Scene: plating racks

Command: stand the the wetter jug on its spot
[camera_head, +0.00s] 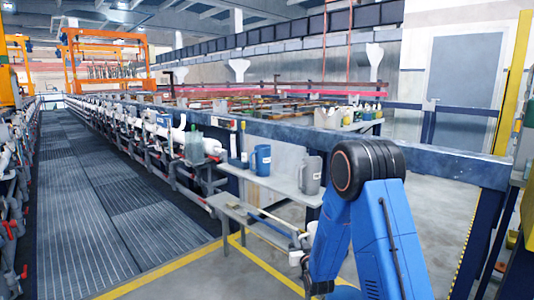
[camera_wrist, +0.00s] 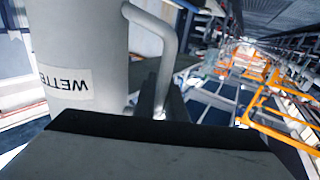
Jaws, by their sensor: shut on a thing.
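The wetter jug (camera_wrist: 80,45) is a pale grey jug with a white label, partly cut off and reading "WETTE", upside down in the wrist view. Its handle (camera_wrist: 170,40) is on the right side of its body. My gripper (camera_wrist: 161,100) is shut on this handle, with the jug's body close beside the fingers. The jug's top and bottom are not both in view. In the head view my blue arm hides the gripper, and I cannot make out the held jug for sure. The marked spot is not clearly seen.
A grey bench (camera_head: 284,186) by the tank line bears a blue jug (camera_head: 262,160) and a grey jug (camera_head: 311,175). A lower shelf (camera_head: 255,225) holds small items. Tanks and pipes run along the left. Open floor lies to the right.

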